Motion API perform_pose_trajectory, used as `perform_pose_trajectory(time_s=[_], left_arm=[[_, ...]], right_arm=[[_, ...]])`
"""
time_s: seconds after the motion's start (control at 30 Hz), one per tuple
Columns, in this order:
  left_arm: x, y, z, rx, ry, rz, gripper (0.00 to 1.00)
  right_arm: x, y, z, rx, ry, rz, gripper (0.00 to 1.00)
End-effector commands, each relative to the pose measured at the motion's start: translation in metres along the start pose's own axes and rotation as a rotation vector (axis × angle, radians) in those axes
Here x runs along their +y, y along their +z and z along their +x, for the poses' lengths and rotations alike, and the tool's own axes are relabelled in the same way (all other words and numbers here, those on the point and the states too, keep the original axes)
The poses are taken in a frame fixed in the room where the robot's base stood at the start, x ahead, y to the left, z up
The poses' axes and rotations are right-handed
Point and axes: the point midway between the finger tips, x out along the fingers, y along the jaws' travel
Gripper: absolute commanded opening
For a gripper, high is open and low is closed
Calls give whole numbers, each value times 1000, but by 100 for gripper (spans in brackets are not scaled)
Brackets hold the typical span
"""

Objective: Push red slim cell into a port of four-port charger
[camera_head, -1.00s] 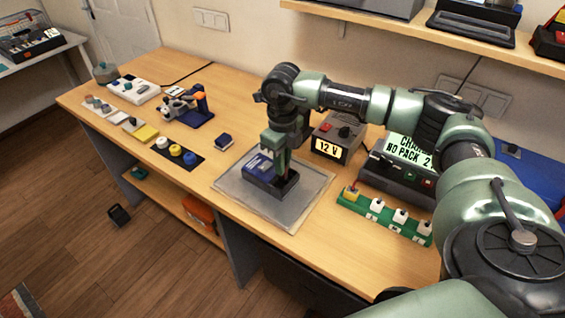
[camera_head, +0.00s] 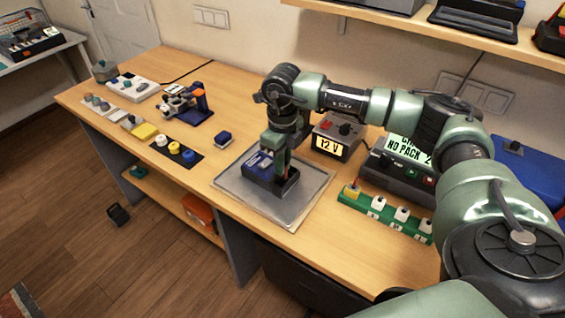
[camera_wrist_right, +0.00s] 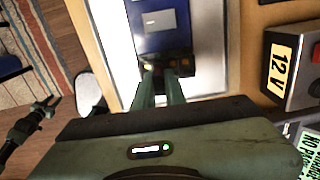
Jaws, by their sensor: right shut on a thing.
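My right gripper (camera_head: 279,172) reaches down onto a dark blue block with a paler top panel (camera_head: 257,163) on the grey tray (camera_head: 230,184). In the right wrist view its fingers (camera_wrist_right: 163,78) are close together at a dark part at the block's near end. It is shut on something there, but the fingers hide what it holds. No red slim cell can be made out. No left gripper shows in the head view.
A green strip with several plugs (camera_head: 385,216) lies in front of the display box. A grey 12 V box (camera_head: 335,137) stands behind the tray. A small blue block (camera_head: 223,139) and a black mat with round pieces (camera_head: 177,151) lie left. The table's front edge is close to the tray.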

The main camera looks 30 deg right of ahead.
Motion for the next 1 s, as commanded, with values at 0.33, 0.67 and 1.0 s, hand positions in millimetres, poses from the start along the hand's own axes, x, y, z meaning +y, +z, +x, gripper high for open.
perform_pose_trajectory(time_s=[0.33, 0.67, 1.0], left_arm=[[0, 1, 8, 0, 0, 0, 36], [0, 1, 15, 0, 0, -1, 36], [0, 1, 16, 0, 0, -1, 36]], right_arm=[[0, 0, 10, 0, 0, 0, 0], [0, 0, 18, 0, 0, 0, 0], [0, 0, 20, -1, 0, 0, 37]])
